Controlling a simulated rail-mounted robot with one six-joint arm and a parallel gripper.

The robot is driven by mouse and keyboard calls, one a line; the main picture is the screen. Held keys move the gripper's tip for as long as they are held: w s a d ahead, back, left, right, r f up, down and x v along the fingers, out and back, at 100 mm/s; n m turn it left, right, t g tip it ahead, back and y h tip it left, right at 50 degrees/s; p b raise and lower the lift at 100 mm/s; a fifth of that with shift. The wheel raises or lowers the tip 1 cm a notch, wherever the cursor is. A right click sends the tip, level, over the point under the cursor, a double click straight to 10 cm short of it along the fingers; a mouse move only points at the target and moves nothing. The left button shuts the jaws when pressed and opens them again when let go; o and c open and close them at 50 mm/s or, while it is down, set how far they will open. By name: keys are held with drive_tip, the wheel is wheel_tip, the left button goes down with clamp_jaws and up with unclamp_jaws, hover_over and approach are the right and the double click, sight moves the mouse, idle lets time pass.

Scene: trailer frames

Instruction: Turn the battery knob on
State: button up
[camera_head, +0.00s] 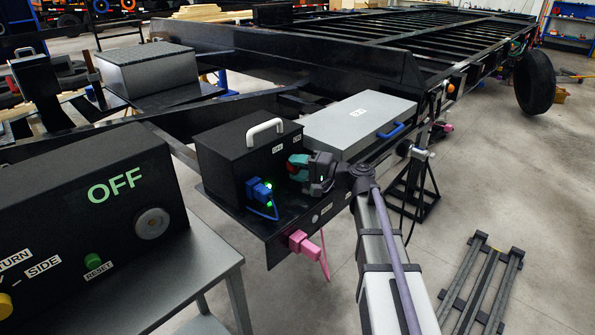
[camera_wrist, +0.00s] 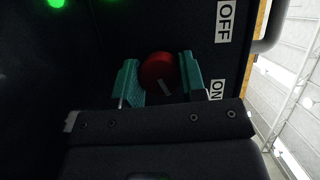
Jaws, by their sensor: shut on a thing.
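The battery box (camera_head: 222,160) is black with a white handle on top and stands on the trailer's front platform. Its red round knob (camera_wrist: 156,68) shows in the wrist view, with a pale pointer mark toward the lower right. An OFF label (camera_wrist: 224,22) is at the upper right of the knob and an ON label (camera_wrist: 216,90) at the lower right. My gripper (camera_head: 298,167) has teal fingers at the box's front face. In the wrist view my gripper (camera_wrist: 159,80) has one finger on each side of the knob and is shut on it. The head view hides the knob behind my gripper.
A blue plug (camera_head: 260,190) with a green light is on the box, left of my gripper. A pink connector (camera_head: 302,243) sits below at the platform edge. A grey case (camera_head: 350,125) with a blue handle is behind. A panel showing OFF (camera_head: 85,210) stands at left.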

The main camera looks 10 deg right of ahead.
idle(0.6)
drive_tip(key=o, duration=0.9)
drive_tip(key=v, duration=1)
drive_tip(key=shift+s+d, duration=0.25)
drive_tip(key=shift+d, duration=0.1)
drive_tip(key=shift+f, duration=0.1)
